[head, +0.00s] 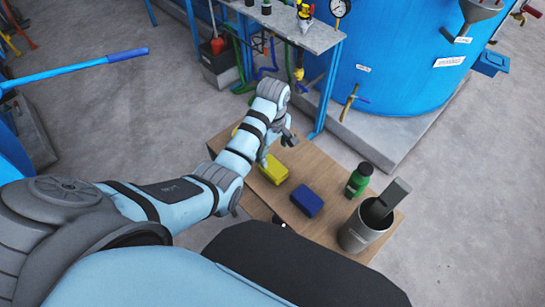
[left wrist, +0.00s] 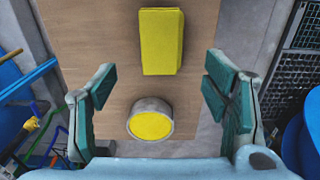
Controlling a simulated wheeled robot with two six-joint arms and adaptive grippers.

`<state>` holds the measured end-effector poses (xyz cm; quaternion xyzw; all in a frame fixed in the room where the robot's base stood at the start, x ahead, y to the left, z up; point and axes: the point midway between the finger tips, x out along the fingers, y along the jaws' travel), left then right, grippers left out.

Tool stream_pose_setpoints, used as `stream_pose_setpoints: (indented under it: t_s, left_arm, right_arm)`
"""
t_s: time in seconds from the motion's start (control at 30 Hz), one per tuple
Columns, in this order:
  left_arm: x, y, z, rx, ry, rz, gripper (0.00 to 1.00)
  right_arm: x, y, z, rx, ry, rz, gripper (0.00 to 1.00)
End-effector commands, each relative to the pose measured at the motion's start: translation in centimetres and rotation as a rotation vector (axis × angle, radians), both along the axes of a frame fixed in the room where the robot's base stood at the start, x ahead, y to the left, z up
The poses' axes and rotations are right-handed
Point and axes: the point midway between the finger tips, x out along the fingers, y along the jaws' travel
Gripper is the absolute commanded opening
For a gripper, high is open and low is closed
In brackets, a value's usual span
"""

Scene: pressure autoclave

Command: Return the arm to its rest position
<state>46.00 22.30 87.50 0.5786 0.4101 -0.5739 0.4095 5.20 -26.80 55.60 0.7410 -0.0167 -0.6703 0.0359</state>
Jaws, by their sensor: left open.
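My left arm (head: 200,190) reaches from the lower left out over a small wooden table (head: 331,185). My left gripper (head: 278,147) hangs above the far left part of the table, partly hidden by its own wrist in the head view. In the left wrist view the left gripper (left wrist: 160,100) is open, with its fingers wide apart and nothing between them. A round container with a yellow top (left wrist: 151,119) stands below, between the fingers in the picture. A yellow block (left wrist: 162,41) lies beyond it. My right gripper is not in view.
On the table are the yellow block (head: 273,169), a blue block (head: 307,200), a green bottle (head: 359,179) and a grey metal canister (head: 362,229) with a dark flat piece in it. A large blue tank (head: 395,70) stands behind. A blue lever (head: 80,67) sticks out at left.

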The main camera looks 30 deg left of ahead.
Motion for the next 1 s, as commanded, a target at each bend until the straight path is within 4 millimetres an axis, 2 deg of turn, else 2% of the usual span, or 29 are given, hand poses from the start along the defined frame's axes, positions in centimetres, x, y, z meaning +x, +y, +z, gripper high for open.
stream_pose_setpoints:
  t_s: [0.03,0.1,0.2,0.73,0.87,1.0]
  left_arm:
    - [0.1,0.0,1.3,0.0,-0.002,0.0,0.69]
    - [0.1,0.0,2.3,0.0,-0.001,0.0,0.69]
    - [0.0,0.0,2.9,0.0,0.001,0.0,0.69]
    - [-0.3,0.1,2.5,0.002,-0.002,-0.015,0.69]
    - [-3.5,0.8,-0.1,0.023,-0.034,-0.169,0.69]
    - [-9.5,1.8,-2.8,0.076,-0.099,-0.47,0.69]
  right_arm:
    - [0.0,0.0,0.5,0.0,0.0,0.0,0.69]
    - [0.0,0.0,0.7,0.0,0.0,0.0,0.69]
    - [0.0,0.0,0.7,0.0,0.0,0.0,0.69]
    - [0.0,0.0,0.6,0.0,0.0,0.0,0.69]
    - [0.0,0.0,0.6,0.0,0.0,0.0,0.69]
    - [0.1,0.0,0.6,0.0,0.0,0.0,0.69]
